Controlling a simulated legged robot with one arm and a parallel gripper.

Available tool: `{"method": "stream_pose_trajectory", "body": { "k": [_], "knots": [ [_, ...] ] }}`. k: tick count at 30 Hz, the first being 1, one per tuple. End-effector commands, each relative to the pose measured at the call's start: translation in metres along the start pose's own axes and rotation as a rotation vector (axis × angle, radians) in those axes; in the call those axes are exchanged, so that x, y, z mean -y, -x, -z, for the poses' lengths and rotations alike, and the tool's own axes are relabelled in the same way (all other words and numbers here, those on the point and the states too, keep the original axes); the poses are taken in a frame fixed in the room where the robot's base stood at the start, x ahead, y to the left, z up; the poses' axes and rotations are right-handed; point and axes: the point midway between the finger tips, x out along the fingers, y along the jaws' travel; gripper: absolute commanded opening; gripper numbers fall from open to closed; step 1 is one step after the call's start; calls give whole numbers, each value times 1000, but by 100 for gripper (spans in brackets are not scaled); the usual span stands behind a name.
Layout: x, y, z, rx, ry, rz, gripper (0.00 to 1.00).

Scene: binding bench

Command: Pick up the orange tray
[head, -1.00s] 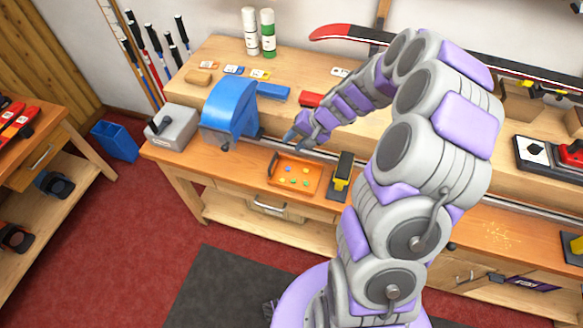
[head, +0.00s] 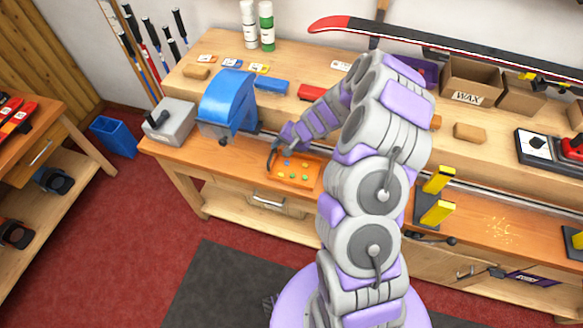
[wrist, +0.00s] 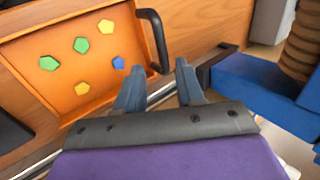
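The orange tray (head: 297,186) lies on the wooden bench, with several small green, yellow and blue pieces in it. My gripper (head: 271,162) is over the tray's left end in the head view. In the wrist view my gripper (wrist: 160,80) has its two grey fingers spread, with nothing between them. The handle is just ahead of the fingertips. I cannot tell whether they touch it.
A blue machine (head: 228,104) stands left of the tray, close to my gripper; its blue part (wrist: 262,95) is at the right in the wrist view. A grey box (head: 170,124) is further left. A metal rail runs behind the tray. Yellow-and-black clamps (head: 436,197) stand to the right.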

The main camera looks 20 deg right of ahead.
Motion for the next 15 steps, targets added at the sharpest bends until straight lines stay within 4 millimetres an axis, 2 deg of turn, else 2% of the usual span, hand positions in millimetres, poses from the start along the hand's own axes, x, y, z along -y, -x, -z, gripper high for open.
{"method": "stream_pose_trajectory", "body": {
  "k": [8, 15],
  "knots": [
    [0, -17, 0, 0, 3, -1, 38],
    [-4, -51, 2, 5, 0, 0, 38]
  ]
}}
